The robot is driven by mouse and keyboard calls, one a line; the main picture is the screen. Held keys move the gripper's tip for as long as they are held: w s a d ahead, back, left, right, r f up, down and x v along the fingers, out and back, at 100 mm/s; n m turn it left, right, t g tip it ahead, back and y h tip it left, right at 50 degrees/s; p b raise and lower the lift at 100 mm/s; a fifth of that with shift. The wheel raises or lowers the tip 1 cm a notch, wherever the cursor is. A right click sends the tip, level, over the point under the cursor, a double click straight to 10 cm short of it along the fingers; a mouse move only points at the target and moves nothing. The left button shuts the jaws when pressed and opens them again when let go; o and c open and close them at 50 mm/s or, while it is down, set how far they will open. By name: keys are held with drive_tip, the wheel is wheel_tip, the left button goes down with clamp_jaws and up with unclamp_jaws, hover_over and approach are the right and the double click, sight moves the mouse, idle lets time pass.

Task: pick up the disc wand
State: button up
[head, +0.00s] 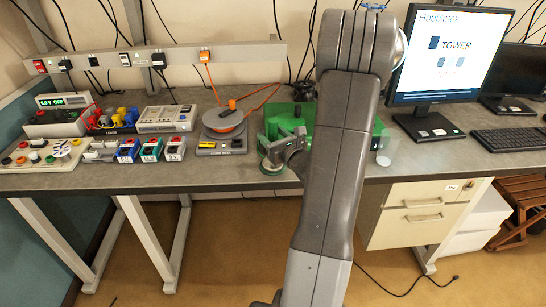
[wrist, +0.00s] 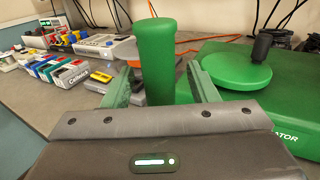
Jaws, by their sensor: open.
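A green upright cylinder (wrist: 155,55), which looks like the handle of the disc wand, stands between the fingers of my gripper (wrist: 161,84) in the wrist view. My gripper is open, with one finger on each side of the cylinder and a visible gap on the right. Its lower end is hidden behind my gripper body. In the head view my gripper (head: 272,152) is at the bench's front edge. A green disc (head: 270,170) shows just below it; I take it as the wand's disc.
Behind and right stands a green generator box (wrist: 288,112) with a flat disc and dark crank on top. Colored modules (head: 150,148) and meters stand farther left; a monitor (head: 450,55) is right.

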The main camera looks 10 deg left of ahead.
clamp_jaws()
drive_tip(key=shift+r, duration=0.1)
